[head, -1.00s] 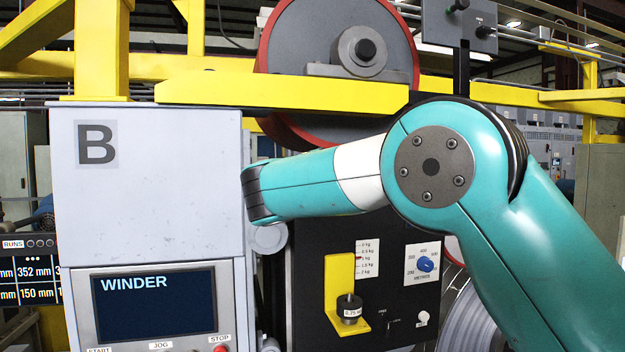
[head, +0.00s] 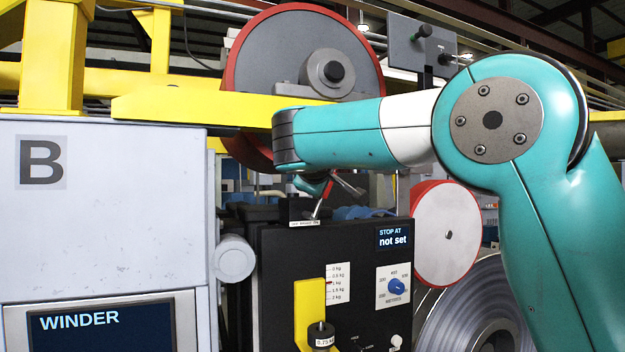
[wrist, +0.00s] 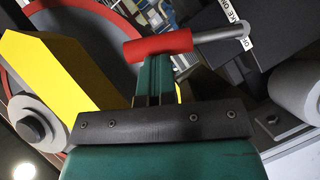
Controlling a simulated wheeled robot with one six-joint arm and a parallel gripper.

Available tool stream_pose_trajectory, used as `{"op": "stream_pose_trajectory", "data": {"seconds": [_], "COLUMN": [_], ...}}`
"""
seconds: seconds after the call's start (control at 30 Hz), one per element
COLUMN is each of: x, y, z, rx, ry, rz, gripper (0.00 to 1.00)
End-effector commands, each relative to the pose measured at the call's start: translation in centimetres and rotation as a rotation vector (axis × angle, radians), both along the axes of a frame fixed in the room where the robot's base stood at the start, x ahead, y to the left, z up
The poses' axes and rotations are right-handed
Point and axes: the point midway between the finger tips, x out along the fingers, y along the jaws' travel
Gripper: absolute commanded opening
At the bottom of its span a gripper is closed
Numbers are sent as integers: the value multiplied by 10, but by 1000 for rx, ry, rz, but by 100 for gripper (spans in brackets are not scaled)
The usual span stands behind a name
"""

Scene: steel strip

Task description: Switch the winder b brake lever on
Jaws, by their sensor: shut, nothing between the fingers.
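The brake lever shows in the wrist view as a red grip (wrist: 158,46) on a grey metal rod (wrist: 218,34), with white labels beside the rod's far end. My gripper (wrist: 156,66) is shut and empty; its fingertips are right at the red grip, seemingly touching it. In the head view my gripper (head: 312,184) is above the black winder panel (head: 345,255), partly hidden by my wrist. The lever (head: 318,208) rises tilted from the panel's top edge, by a small label ending in "ON" (head: 304,223). Its exact setting is hard to tell.
A grey cabinet marked B (head: 110,220) stands at left. A yellow beam (head: 200,108) and a large red-rimmed wheel (head: 305,50) are behind my wrist. A yellow bracket with a weight (head: 320,335) and a blue knob (head: 396,286) are on the panel's front.

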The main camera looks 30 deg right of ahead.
Motion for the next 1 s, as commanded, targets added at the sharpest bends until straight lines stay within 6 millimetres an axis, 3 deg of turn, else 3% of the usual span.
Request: {"op": "stream_pose_trajectory", "data": {"seconds": [0.8, 1.0], "x": [0, -2], "y": [-8, 0], "z": [-1, 10], "rx": [94, 94], "ry": [-10, -10], "rz": [1, -2], "gripper": [0, 0]}}
